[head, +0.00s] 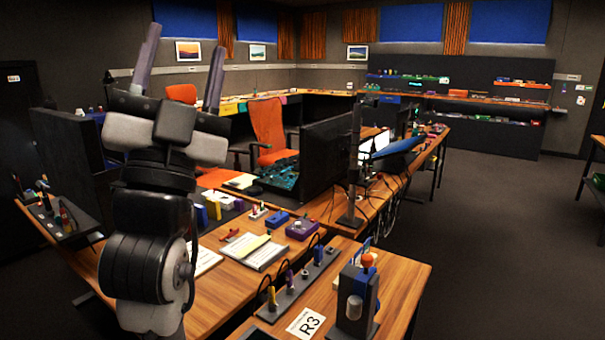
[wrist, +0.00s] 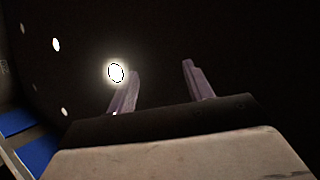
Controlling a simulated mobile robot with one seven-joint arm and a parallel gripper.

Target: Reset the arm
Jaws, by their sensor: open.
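My gripper (head: 186,40) is raised at the left of the head view, pointing up, with its two grey-purple fingers spread wide apart and nothing between them. My arm stands upright below it, in front of the left part of the desk. In the wrist view my gripper (wrist: 160,70) shows both fingers apart against a dark ceiling with bright round lamps. The gripper is well above the desk and touches nothing that I can see.
A wooden desk (head: 408,275) holds a dark unit with an orange ball (head: 368,261), a white R3 card (head: 306,323), papers and small boxes. A black monitor (head: 326,160) and an orange chair (head: 267,125) stand behind. Dark floor (head: 500,250) is clear at right.

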